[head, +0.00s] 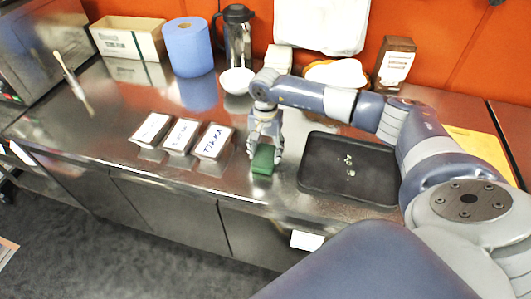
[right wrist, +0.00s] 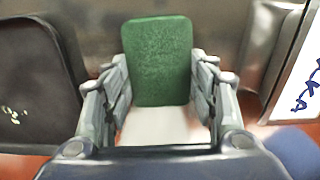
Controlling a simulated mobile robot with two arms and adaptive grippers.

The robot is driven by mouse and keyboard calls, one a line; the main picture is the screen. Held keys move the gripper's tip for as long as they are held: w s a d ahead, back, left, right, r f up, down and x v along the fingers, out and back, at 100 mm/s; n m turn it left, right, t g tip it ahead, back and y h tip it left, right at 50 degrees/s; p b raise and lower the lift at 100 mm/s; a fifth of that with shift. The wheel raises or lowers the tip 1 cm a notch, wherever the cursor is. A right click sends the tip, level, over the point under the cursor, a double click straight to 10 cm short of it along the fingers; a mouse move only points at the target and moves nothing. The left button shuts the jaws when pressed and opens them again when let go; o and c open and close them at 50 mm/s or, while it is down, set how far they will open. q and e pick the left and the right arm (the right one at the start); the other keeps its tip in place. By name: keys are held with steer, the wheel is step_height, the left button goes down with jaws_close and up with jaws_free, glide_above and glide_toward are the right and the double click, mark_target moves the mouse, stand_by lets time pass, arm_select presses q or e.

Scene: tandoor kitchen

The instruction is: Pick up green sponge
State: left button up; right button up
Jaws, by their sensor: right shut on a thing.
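The green sponge (head: 263,159) is at the front part of the steel counter in the head view, left of the black tray. My right gripper (head: 265,143) points down over it, with its fingers at the sponge. In the right wrist view the green sponge (right wrist: 158,60) lies between the two fingers of my right gripper (right wrist: 160,108), which is shut on it. A pale layer shows at the sponge's near end. Whether the sponge touches the counter is hard to tell. My left gripper is not in view.
Several labelled containers, one marked TIKKA (head: 214,142), stand left. The counter's front edge is close.

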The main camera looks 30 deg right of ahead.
mark_target(266, 154)
steer(key=shift+r, duration=0.3)
steer(key=shift+s+r+b, duration=0.2)
steer(key=shift+r+b, duration=0.8)
steer(key=shift+r, duration=0.2)
steer(key=s+a+b, duration=0.1)
steer(key=s+a, duration=0.1)
steer(key=s, duration=0.2)
steer(key=s+a+r+b, duration=0.1)
steer(key=s+a+b, duration=0.1)
steer(key=s, duration=0.3)
steer(key=s+a+b, duration=0.1)
steer(key=s+a, duration=0.1)
steer(key=s, duration=0.2)
steer(key=shift+s+a+r, duration=0.15)
steer(key=shift+a+r, duration=0.05)
steer(key=shift+a, duration=0.1)
steer(key=shift+s+a+r, duration=0.15)
steer(key=shift+s, duration=0.25)
steer(key=shift+c, duration=0.2)
